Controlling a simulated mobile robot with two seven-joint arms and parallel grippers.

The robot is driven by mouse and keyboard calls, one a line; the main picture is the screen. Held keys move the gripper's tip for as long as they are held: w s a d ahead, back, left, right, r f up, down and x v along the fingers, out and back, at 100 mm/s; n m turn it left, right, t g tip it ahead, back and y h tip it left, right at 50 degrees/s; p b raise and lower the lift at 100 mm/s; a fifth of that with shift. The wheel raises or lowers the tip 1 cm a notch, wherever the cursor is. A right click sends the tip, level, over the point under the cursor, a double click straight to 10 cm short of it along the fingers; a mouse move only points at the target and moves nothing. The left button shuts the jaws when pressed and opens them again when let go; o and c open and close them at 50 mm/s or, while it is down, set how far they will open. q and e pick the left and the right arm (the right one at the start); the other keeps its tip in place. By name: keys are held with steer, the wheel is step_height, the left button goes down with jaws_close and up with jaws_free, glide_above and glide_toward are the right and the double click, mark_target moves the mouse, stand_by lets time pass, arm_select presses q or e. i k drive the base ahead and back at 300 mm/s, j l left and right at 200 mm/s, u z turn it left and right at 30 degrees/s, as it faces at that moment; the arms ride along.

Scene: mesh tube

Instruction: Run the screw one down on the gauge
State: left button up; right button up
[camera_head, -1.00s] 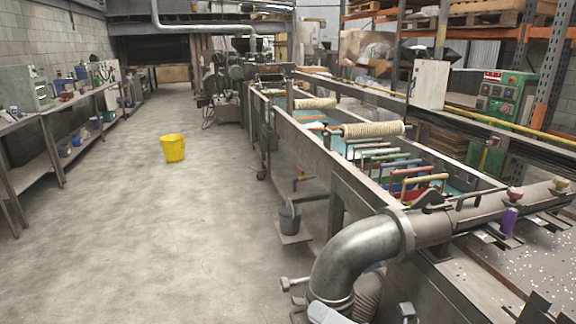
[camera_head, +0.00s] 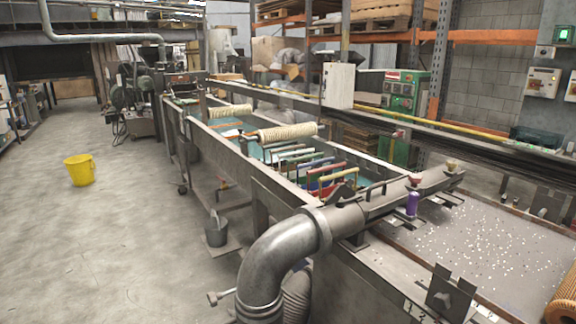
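Neither of my grippers is in view. I cannot make out a part that is clearly the screw or the gauge. A large grey elbow pipe (camera_head: 275,262) runs up from the bottom and joins a straight pipe (camera_head: 385,198) that slants to the right. A small purple cylinder (camera_head: 412,205) stands upright against this pipe. A short rod with a knob-like end (camera_head: 215,298) sticks out to the left of the elbow.
A long machine trough (camera_head: 255,182) with coloured handles and ribbed rollers (camera_head: 283,133) runs away to the back left. A speckled flat surface (camera_head: 480,240) lies at right. A yellow bucket (camera_head: 79,170) stands on open floor at left.

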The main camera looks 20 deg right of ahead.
mark_target(415, 179)
steer(key=z, duration=1.25)
